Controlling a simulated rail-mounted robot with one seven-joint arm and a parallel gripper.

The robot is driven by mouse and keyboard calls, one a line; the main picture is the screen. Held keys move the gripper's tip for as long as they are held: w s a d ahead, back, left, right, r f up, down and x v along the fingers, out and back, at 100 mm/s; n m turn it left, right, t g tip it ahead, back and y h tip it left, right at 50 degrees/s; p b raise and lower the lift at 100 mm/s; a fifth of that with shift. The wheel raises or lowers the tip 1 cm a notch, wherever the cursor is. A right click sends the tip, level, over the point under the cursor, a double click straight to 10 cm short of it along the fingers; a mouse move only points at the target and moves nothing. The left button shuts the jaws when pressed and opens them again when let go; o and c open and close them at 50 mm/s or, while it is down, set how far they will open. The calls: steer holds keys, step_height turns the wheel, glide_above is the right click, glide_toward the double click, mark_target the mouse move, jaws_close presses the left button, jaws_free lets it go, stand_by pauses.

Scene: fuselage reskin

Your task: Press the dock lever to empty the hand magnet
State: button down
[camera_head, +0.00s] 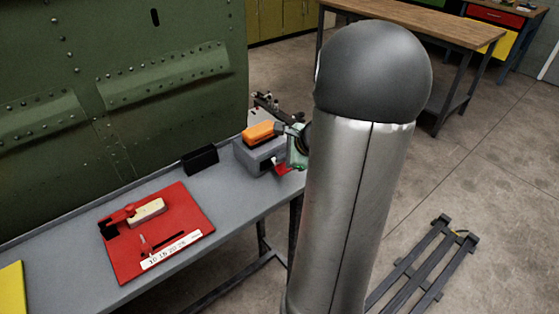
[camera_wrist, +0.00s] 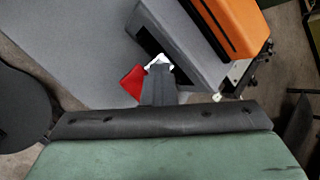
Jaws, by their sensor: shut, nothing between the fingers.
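The orange hand magnet (camera_head: 260,131) sits on top of the grey dock (camera_head: 252,156) on the bench; it also shows at the top right of the wrist view (camera_wrist: 228,22). The red dock lever (camera_head: 283,169) sticks out low at the dock's right side; it shows as a red patch in the wrist view (camera_wrist: 133,82). My gripper (camera_wrist: 159,68) is shut and empty, its fingertips at the dock's dark opening, next to the lever. In the wrist view a white piece shows at the fingertips. Whether they touch the lever I cannot tell.
The grey bench (camera_head: 230,192) carries a red board (camera_head: 188,217) with tools and a small black box (camera_head: 200,159). A green riveted panel (camera_head: 120,80) rises behind. My arm hides the area right of the dock in the head view.

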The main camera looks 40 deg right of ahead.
stand_by(0.4)
steer(key=shift+w+r+p, duration=0.15)
steer(key=shift+r+p, duration=0.95)
steer(key=shift+r, duration=0.2)
steer(key=r+p, duration=0.4)
steer(key=r, duration=0.1)
steer(key=shift+w, duration=0.2)
stand_by(0.3)
